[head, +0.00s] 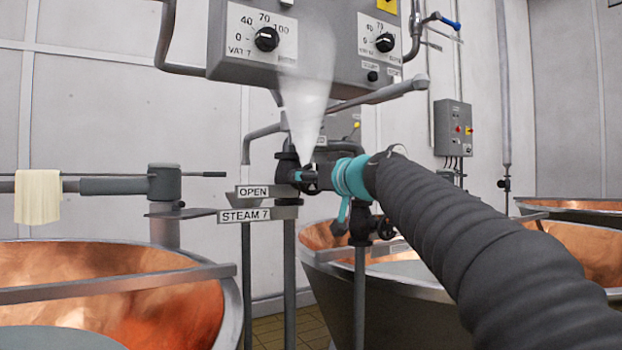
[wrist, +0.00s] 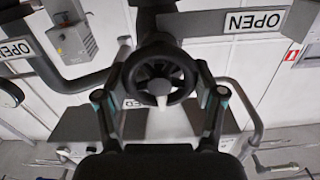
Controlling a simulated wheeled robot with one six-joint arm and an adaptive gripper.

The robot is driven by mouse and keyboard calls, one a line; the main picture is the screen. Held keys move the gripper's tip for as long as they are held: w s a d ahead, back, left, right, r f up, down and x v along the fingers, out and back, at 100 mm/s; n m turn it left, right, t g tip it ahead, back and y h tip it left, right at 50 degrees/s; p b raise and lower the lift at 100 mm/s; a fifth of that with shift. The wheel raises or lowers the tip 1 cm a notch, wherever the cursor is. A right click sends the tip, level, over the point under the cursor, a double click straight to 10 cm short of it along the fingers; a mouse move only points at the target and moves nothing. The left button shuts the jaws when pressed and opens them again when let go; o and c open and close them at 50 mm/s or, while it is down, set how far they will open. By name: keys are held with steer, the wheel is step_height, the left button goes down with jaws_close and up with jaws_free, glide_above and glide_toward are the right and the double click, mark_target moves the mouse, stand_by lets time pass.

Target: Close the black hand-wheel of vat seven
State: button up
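The black spoked hand-wheel (wrist: 158,72) faces the camera in the wrist view, between the two fingers of my gripper (wrist: 163,84). The fingers stand spread on either side of its rim; I cannot tell whether they touch it. In the head view my teal and black gripper (head: 322,180) reaches left to the valve (head: 287,172) on the vat seven steam pipe, and it largely hides the wheel. Labels reading OPEN (head: 253,191) and STEAM 7 (head: 244,215) are beside the valve. A white steam plume (head: 305,100) rises there.
A grey control box (head: 227,55) with a VAT 7 dial hangs above the valve. A copper vat (head: 230,310) stands at the left, another (head: 325,262) behind my arm. Pipes and a second black valve (head: 360,225) are close below my gripper.

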steer(key=shift+c, duration=0.3)
steer(key=shift+m, duration=1.5)
steer(key=o, duration=1.1)
steer(key=shift+o, duration=0.2)
steer(key=v, duration=1.2)
